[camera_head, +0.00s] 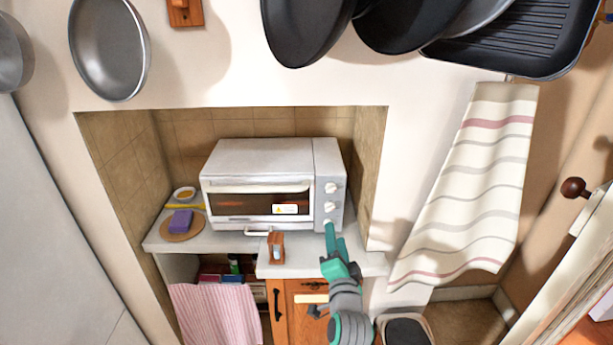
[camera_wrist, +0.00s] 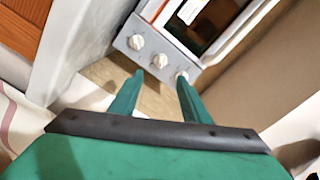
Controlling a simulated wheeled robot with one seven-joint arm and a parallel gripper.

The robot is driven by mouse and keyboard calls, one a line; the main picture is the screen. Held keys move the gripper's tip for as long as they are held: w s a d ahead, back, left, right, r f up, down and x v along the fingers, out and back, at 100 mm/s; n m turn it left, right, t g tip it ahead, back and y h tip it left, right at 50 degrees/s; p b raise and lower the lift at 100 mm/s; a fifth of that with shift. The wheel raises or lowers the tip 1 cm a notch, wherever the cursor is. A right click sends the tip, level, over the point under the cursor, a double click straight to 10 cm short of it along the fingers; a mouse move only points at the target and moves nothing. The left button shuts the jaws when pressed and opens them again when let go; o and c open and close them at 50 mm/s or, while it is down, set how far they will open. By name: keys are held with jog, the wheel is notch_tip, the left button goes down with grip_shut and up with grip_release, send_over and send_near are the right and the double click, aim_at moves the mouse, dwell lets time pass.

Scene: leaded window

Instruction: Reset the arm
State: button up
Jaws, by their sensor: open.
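My gripper (camera_head: 329,232) is green and grey. In the head view it is raised in front of the right end of the counter, near the lower right of the toaster oven. In the wrist view my gripper (camera_wrist: 158,82) shows two green fingers spread apart with nothing between them. The oven's knob panel (camera_wrist: 158,52) lies beyond the fingertips there. I cannot tell whether a fingertip touches the lowest knob. The white toaster oven (camera_head: 258,158) stands in the tiled alcove with its door shut.
A purple sponge (camera_head: 181,220) lies on a round board at the counter's left. A small wooden item (camera_head: 276,247) stands at the counter's front. Pans (camera_head: 305,30) and a striped towel (camera_head: 470,185) hang around the alcove. A pink cloth (camera_head: 218,310) hangs below the counter.

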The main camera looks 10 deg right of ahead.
jog(key=s+a+f+n+g, duration=0.1)
jog(key=s+a+f+n, duration=0.25)
jog(key=s+f, duration=0.75)
jog(key=s+a+f+n+g, duration=0.1)
jog(key=s+a+f+n, duration=0.3)
jog(key=s+f, duration=0.6)
jog(key=s+a+r+n+y, duration=0.1)
jog(key=s+a, duration=0.3)
jog(key=s, duration=0.9)
jog(key=s+a+r+n, duration=0.2)
jog(key=s+a+n, duration=0.2)
jog(key=s, duration=1)
jog(key=shift+s+a+r+n+g+y, duration=0.2)
jog(key=shift+s+r+n+g+y, duration=0.1)
jog(key=shift+r+n+y, duration=0.1)
